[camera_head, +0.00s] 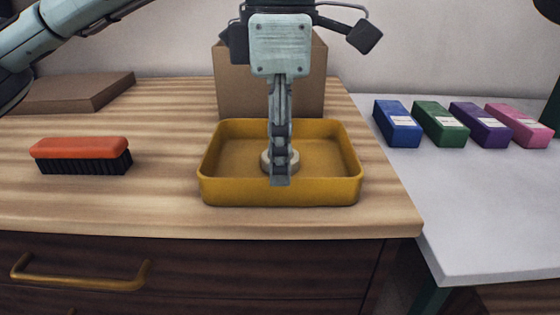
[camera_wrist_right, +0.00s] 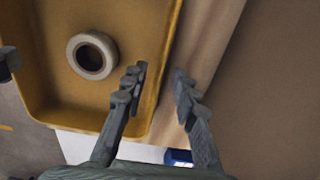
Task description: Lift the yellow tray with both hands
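The yellow tray (camera_head: 215,185) sits on the wooden counter, with a pale ring (camera_head: 292,157) lying inside it. My left gripper (camera_head: 280,180) points straight down at the middle of the tray's near wall. Its fingers are seen edge-on, so their opening is hidden. In the right wrist view, my right gripper (camera_wrist_right: 160,69) has its fingers apart over the wall of the tray (camera_wrist_right: 125,25) beside the cardboard box, one finger on each side of the rim. The ring (camera_wrist_right: 92,55) shows clear of these fingers. I cannot make out the right gripper in the head view.
A cardboard box (camera_head: 232,85) stands close behind the tray. A red brush (camera_head: 80,148) lies to the left, and a flat brown box (camera_head: 75,92) behind it. Blue (camera_head: 398,123), green (camera_head: 440,123), purple (camera_head: 481,124) and pink (camera_head: 519,125) boxes sit on the grey table at right.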

